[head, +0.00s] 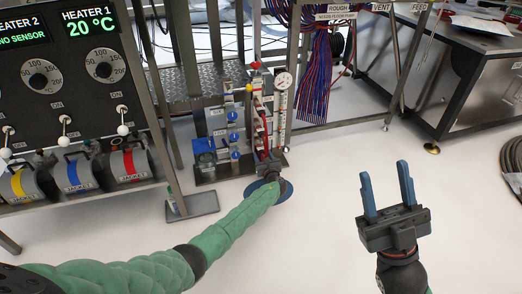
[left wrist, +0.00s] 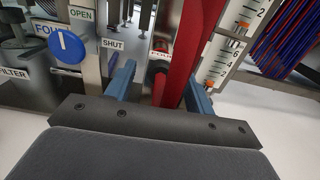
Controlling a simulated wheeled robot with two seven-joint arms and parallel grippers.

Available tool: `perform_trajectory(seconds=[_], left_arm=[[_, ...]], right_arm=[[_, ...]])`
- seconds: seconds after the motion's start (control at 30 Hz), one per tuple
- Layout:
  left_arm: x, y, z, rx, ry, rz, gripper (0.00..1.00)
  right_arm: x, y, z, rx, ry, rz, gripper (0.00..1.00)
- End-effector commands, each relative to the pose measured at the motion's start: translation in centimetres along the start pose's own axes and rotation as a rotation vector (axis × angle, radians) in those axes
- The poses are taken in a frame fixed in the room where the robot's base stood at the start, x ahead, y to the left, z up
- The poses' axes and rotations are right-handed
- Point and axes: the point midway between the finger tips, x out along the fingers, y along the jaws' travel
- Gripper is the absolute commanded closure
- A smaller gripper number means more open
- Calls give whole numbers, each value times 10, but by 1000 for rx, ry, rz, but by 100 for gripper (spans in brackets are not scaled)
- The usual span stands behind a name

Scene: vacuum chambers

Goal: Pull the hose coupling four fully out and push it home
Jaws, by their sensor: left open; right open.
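My left gripper (head: 268,160) is low in front of the hose panel in the head view, its fingers hard to make out there. In the left wrist view its two blue fingers (left wrist: 160,88) stand open. Between them is a dark round coupling with a red part (left wrist: 157,72), below a label partly hidden that seems to read FOUR. I cannot tell whether the fingers touch the coupling. My right gripper (head: 388,190) is open and empty above the floor.
A blue round valve knob (left wrist: 67,47) with OPEN and SHUT labels is left of the fingers. A white scale (left wrist: 228,55) stands close on the right. The heater cabinet (head: 75,75) is at left, a metal bench (head: 480,85) at right. The middle floor is clear.

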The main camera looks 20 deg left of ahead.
Motion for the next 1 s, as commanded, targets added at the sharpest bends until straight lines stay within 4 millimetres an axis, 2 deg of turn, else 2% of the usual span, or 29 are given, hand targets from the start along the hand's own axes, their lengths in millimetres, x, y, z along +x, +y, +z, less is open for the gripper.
perform_trajectory(seconds=[1.0], left_arm=[[-47, 0, 0, -1, 0, 0, 46]], right_arm=[[25, 7, -15, 0, 0, 0, 53]])
